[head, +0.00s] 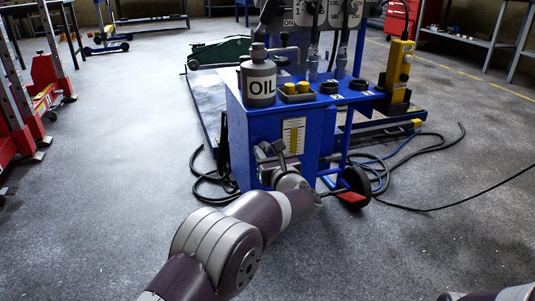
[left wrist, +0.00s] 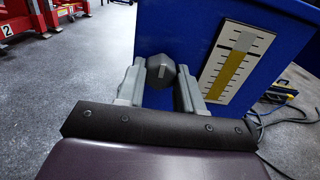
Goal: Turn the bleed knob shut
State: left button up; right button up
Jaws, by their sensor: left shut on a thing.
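The bleed knob (left wrist: 162,70) is a dark grey, faceted knob with a pale mark on its face, on the front of a blue oil cabinet (left wrist: 225,22). In the left wrist view my left gripper (left wrist: 160,82) has one finger on each side of it and is shut on it. In the head view my left gripper (head: 272,155) reaches the front of the cabinet (head: 245,124), left of and below the yellow level gauge (head: 293,136). There the gripper largely hides the knob. My right gripper is out of view; only a bit of arm shows at bottom right.
A grey OIL bottle (head: 258,84) and yellow-capped items (head: 296,90) stand on the cabinet top. A wheel with a red part (head: 353,190) is at its lower right. Black hoses (head: 405,206) lie on the floor. Red jacks (head: 46,82) stand at left. The floor between is clear.

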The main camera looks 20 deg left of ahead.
pick_arm(q)
jog(key=shift+f, duration=0.1)
dwell(0.3)
jog(key=o, duration=1)
jog(key=shift+o, duration=0.2)
jog(key=p+v, duration=0.6)
jog(key=v, duration=0.6)
jog(key=shift+s+d+p, duration=0.2)
jog(key=shift+s+p, duration=0.1)
jog(key=shift+p, duration=0.05)
